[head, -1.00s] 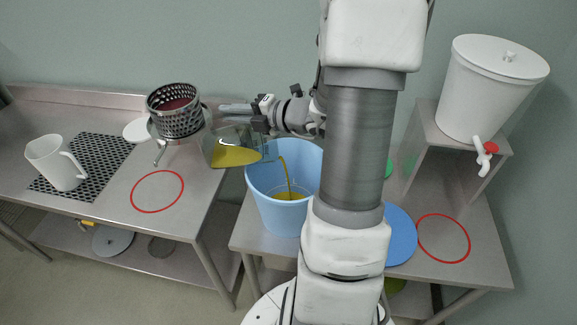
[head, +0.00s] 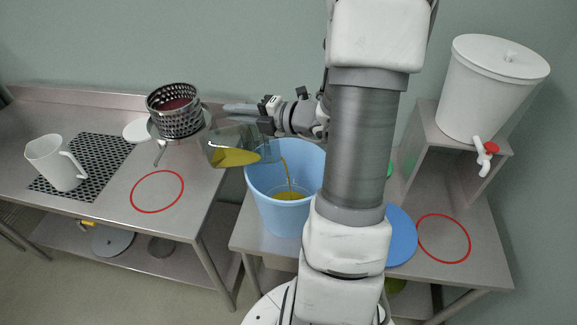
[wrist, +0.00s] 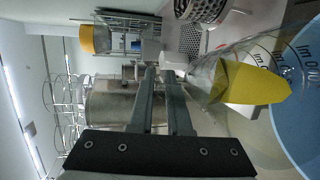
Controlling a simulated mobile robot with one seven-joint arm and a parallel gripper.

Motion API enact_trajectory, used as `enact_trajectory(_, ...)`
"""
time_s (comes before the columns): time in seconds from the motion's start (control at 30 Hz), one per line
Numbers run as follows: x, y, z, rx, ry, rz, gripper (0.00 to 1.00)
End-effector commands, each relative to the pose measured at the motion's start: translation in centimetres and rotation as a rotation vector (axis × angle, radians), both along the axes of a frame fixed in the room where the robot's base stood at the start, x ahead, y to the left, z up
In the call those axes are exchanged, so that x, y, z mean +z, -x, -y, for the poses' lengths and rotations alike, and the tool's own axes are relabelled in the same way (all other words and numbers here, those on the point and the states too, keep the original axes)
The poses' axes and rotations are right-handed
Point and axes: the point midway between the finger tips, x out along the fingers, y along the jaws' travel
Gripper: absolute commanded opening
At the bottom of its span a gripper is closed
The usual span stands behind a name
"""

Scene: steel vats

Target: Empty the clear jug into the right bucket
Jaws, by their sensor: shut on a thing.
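The clear jug (head: 238,140) is tilted well over to the right, with yellow liquid lying along its lower side. My gripper (head: 262,113) is shut on it, at the back. A thin yellow stream runs from its lip into the light blue bucket (head: 268,205), where a small yellow pool shows at the bottom. In the wrist view the jug (wrist: 226,68) is beside my gripper fingers (wrist: 163,78), with the bucket (wrist: 305,135) at the right edge. My column hides what stands just right of this bucket; only a green bit (head: 389,168) shows there.
A perforated steel basket (head: 174,112) stands close left of the jug. A white pitcher (head: 54,163) stands on a black grate at left. A white dispenser (head: 488,85) with a red-handled tap is at right. A blue disc (head: 401,238) lies beside an empty red ring (head: 443,238).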

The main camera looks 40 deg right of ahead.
Motion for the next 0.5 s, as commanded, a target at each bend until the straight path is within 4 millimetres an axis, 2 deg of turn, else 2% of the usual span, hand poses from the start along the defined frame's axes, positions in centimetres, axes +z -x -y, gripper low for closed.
enact_trajectory(0.5, 0.0, 0.38, 0.49, 0.0, -0.019, 0.016, 0.0)
